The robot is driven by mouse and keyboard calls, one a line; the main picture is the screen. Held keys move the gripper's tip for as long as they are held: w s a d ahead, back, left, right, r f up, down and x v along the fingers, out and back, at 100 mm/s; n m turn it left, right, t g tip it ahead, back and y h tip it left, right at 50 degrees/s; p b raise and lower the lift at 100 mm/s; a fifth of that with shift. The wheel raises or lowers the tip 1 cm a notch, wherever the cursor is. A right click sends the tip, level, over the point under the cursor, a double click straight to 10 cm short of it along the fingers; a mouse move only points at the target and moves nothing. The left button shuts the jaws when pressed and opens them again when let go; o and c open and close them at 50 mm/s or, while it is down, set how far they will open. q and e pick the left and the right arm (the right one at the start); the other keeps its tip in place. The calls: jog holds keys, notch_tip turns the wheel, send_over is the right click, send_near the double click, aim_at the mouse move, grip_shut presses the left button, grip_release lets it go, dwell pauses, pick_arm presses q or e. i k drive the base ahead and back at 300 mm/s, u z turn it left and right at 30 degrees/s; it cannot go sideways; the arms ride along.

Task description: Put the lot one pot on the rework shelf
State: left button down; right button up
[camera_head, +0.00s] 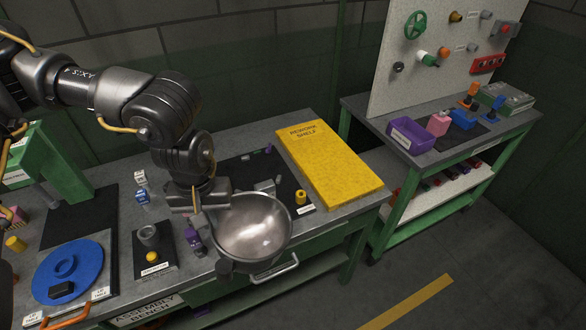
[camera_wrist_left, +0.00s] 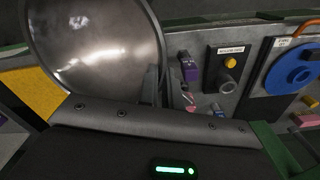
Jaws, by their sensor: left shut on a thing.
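A shiny metal pot (camera_head: 250,228), round and bowl-like, hangs in the air over the front edge of the assembly bench. My left gripper (camera_head: 207,208) is shut on its rim at the pot's left side. The pot's open inside faces up and toward the head camera. No lot marking on it is readable. In the left wrist view the pot (camera_wrist_left: 95,45) fills the upper left, close to the jaws. The rework shelf (camera_head: 335,165) is a flat yellow surface with a "REWORK SHELF" label, right of the pot and clear on top. My right gripper is not in view.
The grey bench (camera_head: 235,145) holds a blue round disc (camera_head: 68,270), small purple and yellow parts, and a dark mat behind the pot. A yellow knob (camera_head: 300,197) stands between pot and shelf. A second bench (camera_head: 445,140) with a pegboard stands at the right.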

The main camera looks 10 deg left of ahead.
aim_at(335, 170)
jog(key=z, duration=0.45)
jog(key=k, duration=0.65)
jog(key=z, duration=0.9)
jog(key=i, duration=1.35)
jog(key=u, duration=0.6)
